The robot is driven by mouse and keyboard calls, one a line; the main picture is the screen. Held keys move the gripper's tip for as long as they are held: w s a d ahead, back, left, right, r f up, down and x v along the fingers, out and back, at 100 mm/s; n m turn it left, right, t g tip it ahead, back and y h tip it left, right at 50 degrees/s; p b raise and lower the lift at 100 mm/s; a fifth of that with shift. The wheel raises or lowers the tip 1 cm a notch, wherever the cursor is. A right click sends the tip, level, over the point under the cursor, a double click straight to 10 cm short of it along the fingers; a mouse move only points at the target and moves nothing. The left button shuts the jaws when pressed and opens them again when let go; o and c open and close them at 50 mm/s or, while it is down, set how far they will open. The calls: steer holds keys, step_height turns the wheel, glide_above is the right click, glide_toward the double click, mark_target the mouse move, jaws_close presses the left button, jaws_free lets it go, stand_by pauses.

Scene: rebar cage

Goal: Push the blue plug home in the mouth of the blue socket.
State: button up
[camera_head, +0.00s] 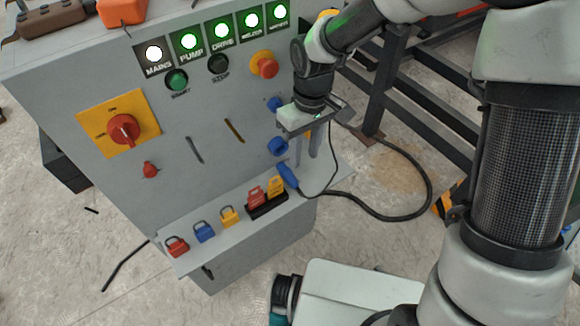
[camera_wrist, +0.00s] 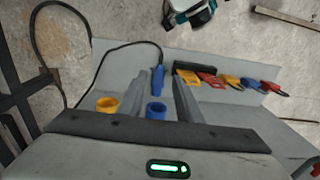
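The blue plug (camera_head: 288,176) rests on the ledge at the foot of the grey panel, with a black cable running from it. It also shows in the wrist view (camera_wrist: 157,82), beyond and between my fingers. The round blue socket (camera_head: 278,146) is on the panel above the plug; it also shows in the wrist view (camera_wrist: 156,112). The plug is outside the socket. My gripper (camera_head: 306,160) is open and points down in front of the panel's right side. In the wrist view its two fingers (camera_wrist: 160,76) stand apart with nothing visibly held.
Another blue fitting (camera_head: 275,103) sits higher on the panel. A yellow socket (camera_wrist: 107,104) is beside the blue one. Several coloured padlocks (camera_head: 203,231) and tags in a black holder (camera_head: 268,206) line the ledge. The black cable (camera_head: 405,216) loops out to the right. Dark rails stand behind.

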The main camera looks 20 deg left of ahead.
steer(key=b, duration=0.1)
glide_above(299, 190)
steer(key=f, duration=0.9)
steer(key=shift+w+d, duration=0.2)
steer(key=shift+d, duration=0.05)
steer(key=f, duration=0.1)
steer(key=f+b, duration=0.1)
steer(key=f, duration=0.3)
steer(key=shift+a, duration=0.3)
steer(key=shift+s+r, duration=0.1)
steer(key=shift+r, duration=0.05)
jaws_close()
